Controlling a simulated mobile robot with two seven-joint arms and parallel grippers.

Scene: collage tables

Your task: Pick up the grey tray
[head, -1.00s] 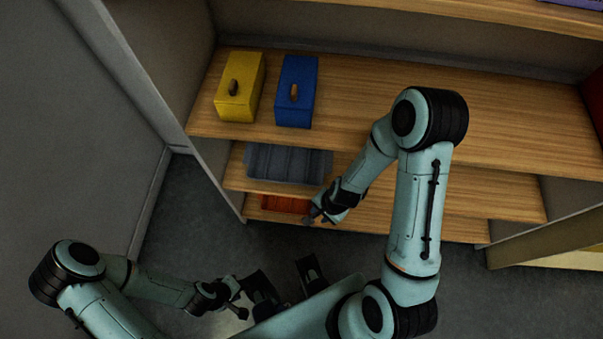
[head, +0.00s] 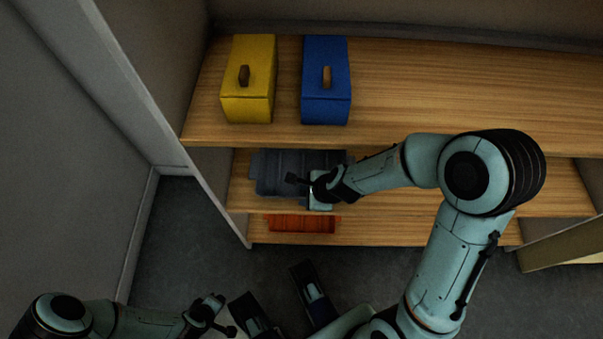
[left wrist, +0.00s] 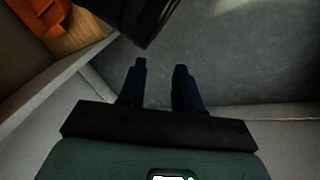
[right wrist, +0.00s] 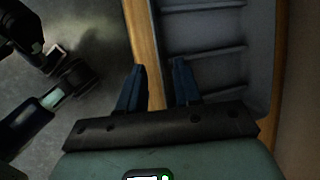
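The grey tray (head: 277,172) lies on the middle shelf, below the yellow and blue boxes. It also fills the upper right of the right wrist view (right wrist: 202,28), where its ridged inside shows. My right gripper (head: 298,180) is over the tray's front right part in the head view. In the right wrist view its fingers (right wrist: 160,72) are apart with nothing between them, near the tray's long edge and the shelf edge. My left gripper (left wrist: 160,68) is low at the left, away from the shelves, its fingers apart and empty.
A yellow box (head: 250,80) and a blue box (head: 326,80) with handles stand on the upper shelf (head: 440,90). An orange-red tray (head: 300,223) lies on the lowest shelf. A side panel (head: 150,110) bounds the shelves at left.

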